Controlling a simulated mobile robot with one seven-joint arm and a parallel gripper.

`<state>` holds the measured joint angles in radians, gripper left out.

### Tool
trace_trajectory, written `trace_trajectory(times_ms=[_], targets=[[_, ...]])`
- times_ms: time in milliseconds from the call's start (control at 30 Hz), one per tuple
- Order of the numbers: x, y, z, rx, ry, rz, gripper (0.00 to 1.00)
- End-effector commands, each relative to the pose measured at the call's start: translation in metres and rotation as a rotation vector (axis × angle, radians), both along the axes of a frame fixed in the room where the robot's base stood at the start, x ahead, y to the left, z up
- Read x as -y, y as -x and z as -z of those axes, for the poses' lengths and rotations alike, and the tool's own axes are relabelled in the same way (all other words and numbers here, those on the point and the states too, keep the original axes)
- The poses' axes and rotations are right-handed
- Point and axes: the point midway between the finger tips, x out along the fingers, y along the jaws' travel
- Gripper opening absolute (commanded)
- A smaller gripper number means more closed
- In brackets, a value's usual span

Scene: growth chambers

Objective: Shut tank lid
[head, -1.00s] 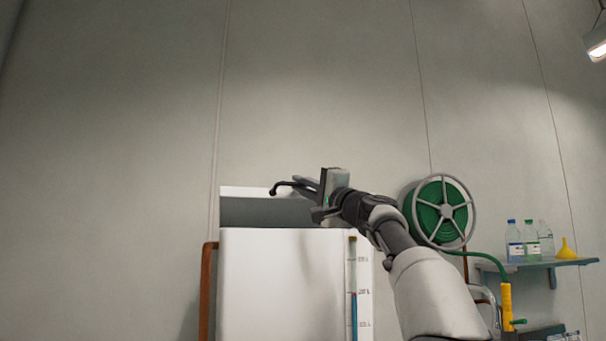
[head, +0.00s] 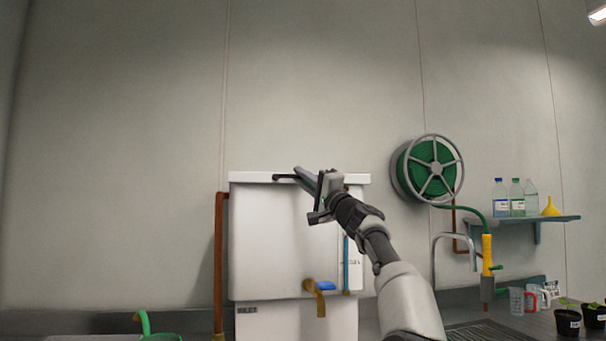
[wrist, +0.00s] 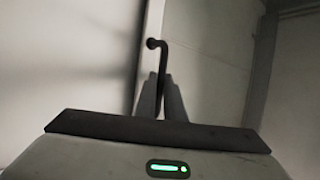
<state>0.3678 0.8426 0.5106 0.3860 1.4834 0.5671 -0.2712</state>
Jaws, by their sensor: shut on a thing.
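The white tank (head: 270,240) stands against the back wall, with a level gauge (head: 347,262) and a blue-handled tap on its front. Its white lid (head: 252,177) lies flat along the tank's top in the head view, with no open gap showing. A dark handle (head: 284,177) is at the lid's front edge; it also shows in the wrist view (wrist: 163,55). My gripper (head: 303,176) is at the lid's front, its fingers shut on the handle. In the wrist view the handle's bar runs down between the two fingers (wrist: 161,100). My gripper and arm hide part of the lid and tank front.
A green hose reel (head: 430,168) hangs on the wall to the right. A shelf (head: 530,219) there holds bottles and a yellow funnel. A brown pipe (head: 220,260) runs down the tank's left side. Jugs and potted seedlings (head: 568,322) stand at lower right.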

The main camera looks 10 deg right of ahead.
Motion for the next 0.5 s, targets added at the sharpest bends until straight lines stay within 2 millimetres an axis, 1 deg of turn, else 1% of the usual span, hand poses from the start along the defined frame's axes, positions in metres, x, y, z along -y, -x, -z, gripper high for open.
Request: trace_trajectory(times_ms=[33,133,500], targets=[[0.0001,-0.0037,0.0063,0.003,-0.001,0.0,0.0],[0.0003,-0.0057,0.0086,0.015,0.0,0.001,0.0],[0.0001,-0.0076,0.0104,0.027,0.0,0.001,0.0]])
